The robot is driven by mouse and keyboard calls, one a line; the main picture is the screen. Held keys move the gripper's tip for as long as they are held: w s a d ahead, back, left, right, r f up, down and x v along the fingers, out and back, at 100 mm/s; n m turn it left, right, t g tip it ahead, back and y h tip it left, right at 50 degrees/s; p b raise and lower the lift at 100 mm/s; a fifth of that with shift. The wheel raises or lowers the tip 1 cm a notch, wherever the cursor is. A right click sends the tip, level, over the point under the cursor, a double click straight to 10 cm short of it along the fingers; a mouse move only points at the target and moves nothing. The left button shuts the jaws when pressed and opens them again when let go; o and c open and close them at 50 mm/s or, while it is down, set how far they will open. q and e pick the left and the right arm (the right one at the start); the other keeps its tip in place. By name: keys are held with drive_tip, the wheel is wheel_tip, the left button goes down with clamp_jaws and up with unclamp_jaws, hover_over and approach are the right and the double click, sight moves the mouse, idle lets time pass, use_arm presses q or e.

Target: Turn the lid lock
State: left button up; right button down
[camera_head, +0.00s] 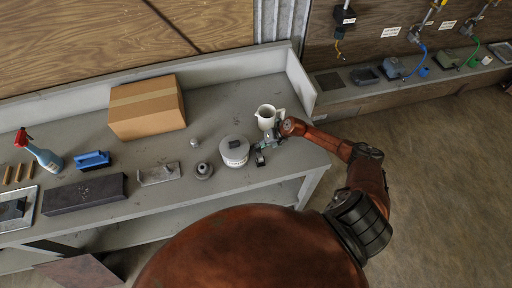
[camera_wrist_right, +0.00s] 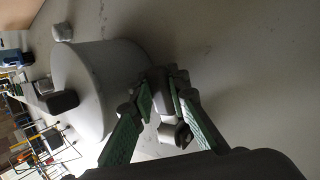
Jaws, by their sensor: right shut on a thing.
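A round light-grey canister (camera_head: 234,156) stands upright on the bench with a dark block-like knob (camera_head: 235,143) on its lid. In the right wrist view the canister (camera_wrist_right: 100,75) lies sideways in the picture, with the knob (camera_wrist_right: 63,102) at left. My right gripper (camera_head: 261,149) is at the canister's right side. In its wrist view the green fingers (camera_wrist_right: 163,98) are shut on a small grey part (camera_wrist_right: 163,86) beside the canister wall, probably the lid lock. A small metal cylinder (camera_wrist_right: 176,133) shows between the fingers; whether it joins that part is unclear. My left gripper is out of view.
A white jug (camera_head: 267,117) stands close behind my right gripper. Left of the canister are a small metal fitting (camera_head: 203,171), a metal plate (camera_head: 158,174) and a cardboard box (camera_head: 147,107).

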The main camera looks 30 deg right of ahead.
drive_tip(key=c, duration=1.8)
unclamp_jaws()
drive_tip(key=v, duration=1.2)
